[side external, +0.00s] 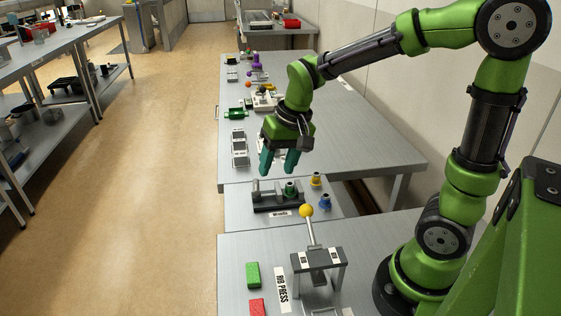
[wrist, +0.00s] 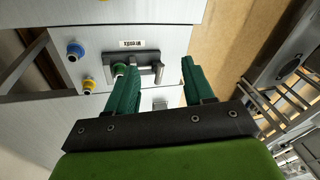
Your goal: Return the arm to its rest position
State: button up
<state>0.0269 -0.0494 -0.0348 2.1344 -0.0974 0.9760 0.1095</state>
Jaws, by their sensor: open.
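My gripper (side external: 279,162) is green with teal fingers and hangs from the bent arm above the tables, fingers pointing down. Its fingers are apart with nothing between them. The wrist view also shows my gripper (wrist: 158,85) open and empty. In the side view it is apart from the dark fixture (side external: 278,197) behind the lever press. In the wrist view that fixture (wrist: 148,73) shows beyond the fingers, with a green part partly hidden by the left finger.
A press with a yellow-knobbed lever (side external: 307,211) stands on the near table. Yellow (side external: 316,179) and blue (side external: 325,202) parts stand right of the fixture. Several small items line the far table's left edge; its right side is clear.

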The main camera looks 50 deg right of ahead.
jog(key=s+a+r+n+t, duration=0.2)
jog(key=s+a+r+t, duration=0.1)
jog(key=s+r, duration=0.4)
jog(key=s+t, duration=0.1)
jog(key=s, duration=0.2)
jog(key=shift+s+y, duration=0.35)
jog(key=shift+y, duration=0.05)
